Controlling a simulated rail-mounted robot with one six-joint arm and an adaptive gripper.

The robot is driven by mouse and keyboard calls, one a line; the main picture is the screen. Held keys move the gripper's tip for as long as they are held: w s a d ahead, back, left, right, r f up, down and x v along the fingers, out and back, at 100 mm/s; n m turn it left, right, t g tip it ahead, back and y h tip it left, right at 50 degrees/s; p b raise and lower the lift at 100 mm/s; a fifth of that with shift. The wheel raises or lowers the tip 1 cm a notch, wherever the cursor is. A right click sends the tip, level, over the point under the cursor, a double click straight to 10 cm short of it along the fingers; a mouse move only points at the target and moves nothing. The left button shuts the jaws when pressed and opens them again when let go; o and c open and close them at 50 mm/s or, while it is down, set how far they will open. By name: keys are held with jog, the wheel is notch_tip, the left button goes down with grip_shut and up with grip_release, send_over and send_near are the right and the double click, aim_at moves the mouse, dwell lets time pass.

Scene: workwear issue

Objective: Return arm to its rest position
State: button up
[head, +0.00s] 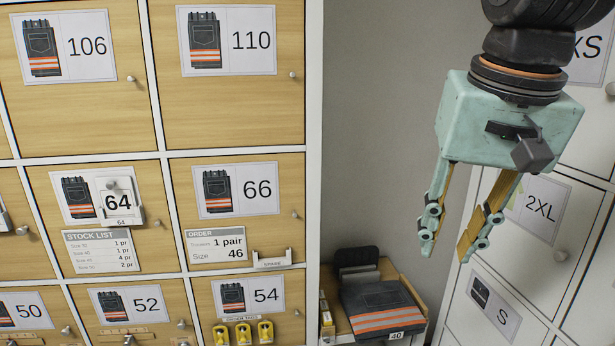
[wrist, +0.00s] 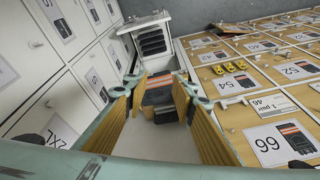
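My gripper (head: 457,228) hangs at the right in the head view, pointing down, in front of the white lockers. Its two fingers stand apart with nothing between them. In the wrist view my gripper (wrist: 160,92) also shows open, with its yellow-lined fingers to either side. Beyond the fingertips, folded dark trousers with orange and silver stripes (head: 381,306) and a tag reading 40 lie on a small wooden stand (head: 418,284). The trousers also show between the fingers in the wrist view (wrist: 160,82), apart from the gripper.
Wooden locker doors (head: 235,115) with size labels and small knobs fill the left. An order card (head: 215,248) reads 1 pair, size 46; a stock list (head: 102,251) hangs beside it. White lockers (head: 560,180) stand close behind the gripper. A grey wall (head: 375,130) lies between.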

jog(key=s+f+n+b, duration=0.1)
jog(key=s+f, duration=0.3)
jog(key=s, duration=0.4)
jog(key=s+f+n+b, duration=0.1)
jog(key=s+f, duration=0.4)
jog(key=s, duration=0.3)
jog(key=shift+s+n+t, duration=0.15)
jog(key=shift+n+t, duration=0.25)
jog(key=shift+d, duration=0.1)
